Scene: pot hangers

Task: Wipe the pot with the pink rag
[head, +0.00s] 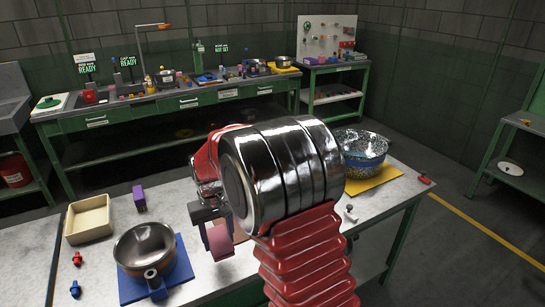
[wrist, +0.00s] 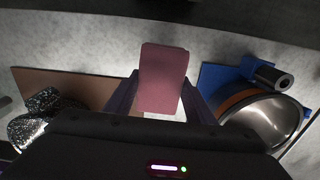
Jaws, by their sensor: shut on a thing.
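The pink rag (head: 220,243) is a small block-like piece between the jaws of my gripper (head: 212,222). In the wrist view the rag (wrist: 163,75) sticks out beyond the fingers, which are shut on it. The metal pot (head: 146,247) stands on a blue mat (head: 182,268) at the front left of the table, its dark handle toward the front. My gripper is to the right of the pot, apart from it. In the wrist view the pot (wrist: 265,120) is at the right, with an orange-brown band, partly hidden by my gripper.
A beige tray (head: 88,235) and a purple block (head: 139,198) are behind and left of the pot. Small red and blue pieces lie at the left front. A brown board (wrist: 70,85) lies left of my gripper.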

